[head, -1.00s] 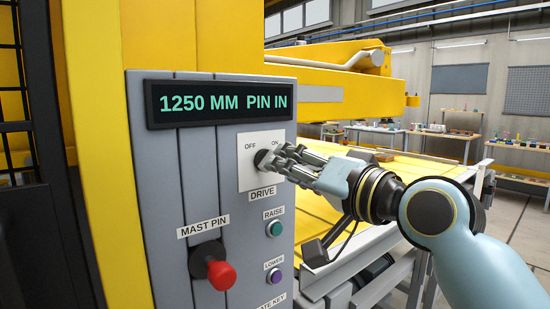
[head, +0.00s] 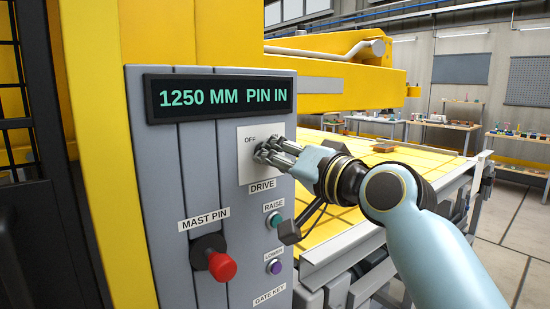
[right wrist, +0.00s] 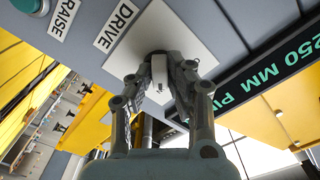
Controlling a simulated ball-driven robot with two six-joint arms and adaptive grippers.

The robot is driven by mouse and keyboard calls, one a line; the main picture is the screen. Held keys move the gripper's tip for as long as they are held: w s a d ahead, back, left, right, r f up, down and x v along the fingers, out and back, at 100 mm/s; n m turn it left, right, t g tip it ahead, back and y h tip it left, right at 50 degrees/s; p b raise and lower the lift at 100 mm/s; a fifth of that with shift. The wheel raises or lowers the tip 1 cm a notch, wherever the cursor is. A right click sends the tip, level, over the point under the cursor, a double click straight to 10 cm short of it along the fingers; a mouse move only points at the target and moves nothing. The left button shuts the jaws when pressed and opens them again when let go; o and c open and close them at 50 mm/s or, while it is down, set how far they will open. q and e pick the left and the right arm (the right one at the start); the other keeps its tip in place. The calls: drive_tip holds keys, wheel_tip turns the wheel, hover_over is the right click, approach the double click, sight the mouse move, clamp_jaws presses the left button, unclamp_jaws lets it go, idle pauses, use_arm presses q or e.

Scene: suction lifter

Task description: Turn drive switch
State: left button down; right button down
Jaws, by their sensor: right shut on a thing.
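The drive switch (right wrist: 162,68) is a dark knob with a pale bar on a white plate (head: 246,172) marked OFF, above the DRIVE label. My right gripper (head: 268,150) is at the plate, its fingers closed around the knob. In the right wrist view the two fingertips (right wrist: 172,75) stand on either side of the switch's bar. In the head view the fingers hide most of the knob and the ON mark. My left gripper is not in view.
The grey panel has a display (head: 222,100) reading 1250 MM PIN IN, a red MAST PIN knob (head: 222,266), a green RAISE button (head: 274,219) and a purple LOWER button (head: 275,267). A yellow platform (head: 345,205) lies to the right.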

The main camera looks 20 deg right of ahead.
drive_tip(key=shift+n, duration=0.4)
drive_tip(key=shift+d+n+b, duration=0.1)
drive_tip(key=shift+n+b, duration=4)
drive_tip(key=shift+n, duration=4.4)
drive_tip(key=c, duration=1.3)
unclamp_jaws()
drive_tip(key=shift+s, duration=0.1)
